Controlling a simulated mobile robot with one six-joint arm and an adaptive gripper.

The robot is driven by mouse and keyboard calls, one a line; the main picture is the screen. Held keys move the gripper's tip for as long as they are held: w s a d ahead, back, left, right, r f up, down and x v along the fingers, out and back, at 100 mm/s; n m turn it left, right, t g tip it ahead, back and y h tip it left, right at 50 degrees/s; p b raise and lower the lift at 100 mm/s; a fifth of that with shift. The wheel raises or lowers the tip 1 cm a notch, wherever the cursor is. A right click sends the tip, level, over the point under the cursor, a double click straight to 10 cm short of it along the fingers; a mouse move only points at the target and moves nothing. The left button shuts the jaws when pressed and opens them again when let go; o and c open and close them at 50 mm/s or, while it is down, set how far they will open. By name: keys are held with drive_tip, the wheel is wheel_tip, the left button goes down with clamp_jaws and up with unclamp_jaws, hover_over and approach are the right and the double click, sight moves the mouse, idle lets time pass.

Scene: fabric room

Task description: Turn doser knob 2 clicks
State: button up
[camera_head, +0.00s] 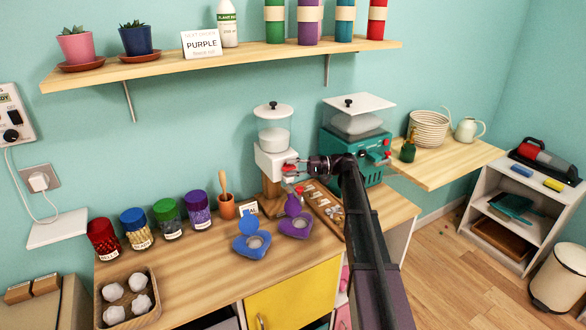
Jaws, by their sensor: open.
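The doser (275,162) is a white block on a wooden stand with a clear, lidded hopper on top, near the back of the counter. A small red knob (289,168) shows on its right side. My gripper (300,167) is dark and small in the head view, and it points left at the knob from the right. Its open fingertips are right by the knob. I cannot tell whether they touch it or are around it. The knob is partly hidden by the fingers.
A teal machine (339,150) stands close behind my arm. Several lidded jars (168,218) and a wooden tray (127,298) stand left. A shelf (220,60) runs above.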

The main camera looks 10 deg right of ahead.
drive_tip(key=shift+d, duration=0.1)
drive_tip(key=d, duration=1.1)
drive_tip(key=shift+s+d, duration=0.4)
drive_tip(key=shift+s, duration=0.05)
drive_tip(key=shift+s, duration=0.1)
idle(0.7)
